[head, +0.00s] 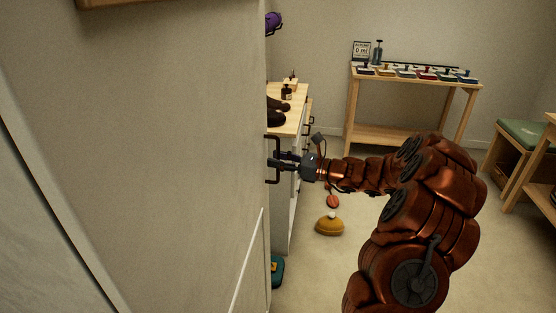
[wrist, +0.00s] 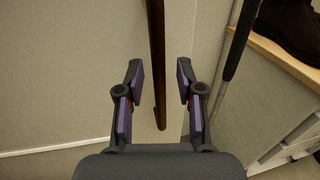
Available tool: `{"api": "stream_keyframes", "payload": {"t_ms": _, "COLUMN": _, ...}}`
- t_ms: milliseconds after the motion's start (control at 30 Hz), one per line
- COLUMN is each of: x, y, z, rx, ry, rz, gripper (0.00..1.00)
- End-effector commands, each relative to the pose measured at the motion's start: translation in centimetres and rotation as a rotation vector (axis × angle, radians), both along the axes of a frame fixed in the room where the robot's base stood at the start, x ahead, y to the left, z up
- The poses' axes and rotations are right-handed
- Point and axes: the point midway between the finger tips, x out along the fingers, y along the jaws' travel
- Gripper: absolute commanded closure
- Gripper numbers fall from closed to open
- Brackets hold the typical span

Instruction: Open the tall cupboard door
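The tall cupboard's pale, flat door (head: 180,150) fills the left of the head view, very close and steeply angled. A dark bar handle (head: 278,174) stands out from its right edge. My gripper (head: 276,162) is at this handle, at the end of my copper-coloured arm. In the wrist view the brown upright handle (wrist: 157,60) runs between the two purple-padded fingers of my gripper (wrist: 158,84). Both fingers are spread, with a visible gap on each side of the bar. The door looks shut, though its edge is partly hidden.
A low cabinet (head: 290,122) with dark shoes (head: 276,111) and a bottle (head: 286,93) on top stands just beyond. A yellow rounded object (head: 329,226) lies on the floor. A wooden table (head: 410,77) and a green-cushioned stool (head: 527,132) are farther off.

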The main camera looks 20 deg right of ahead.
Motion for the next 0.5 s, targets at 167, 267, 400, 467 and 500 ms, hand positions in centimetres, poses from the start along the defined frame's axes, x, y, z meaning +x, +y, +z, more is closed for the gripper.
{"api": "stream_keyframes", "payload": {"t_ms": 167, "x": 0.14, "y": 0.17, "z": 0.00, "rx": 0.000, "ry": 0.000, "rz": 0.001, "gripper": 0.63}}
{"api": "stream_keyframes", "payload": {"t_ms": 267, "x": 0.14, "y": 0.16, "z": 0.00, "rx": 0.000, "ry": 0.000, "rz": 0.001, "gripper": 0.63}}
{"api": "stream_keyframes", "payload": {"t_ms": 400, "x": 0.13, "y": 0.16, "z": 0.00, "rx": 0.000, "ry": 0.000, "rz": 0.000, "gripper": 0.76}}
{"api": "stream_keyframes", "payload": {"t_ms": 467, "x": 0.12, "y": 0.15, "z": 0.00, "rx": 0.000, "ry": 0.000, "rz": 0.000, "gripper": 0.82}}
{"api": "stream_keyframes", "payload": {"t_ms": 500, "x": 0.13, "y": 0.14, "z": 0.01, "rx": 0.000, "ry": 0.000, "rz": 0.000, "gripper": 0.86}}
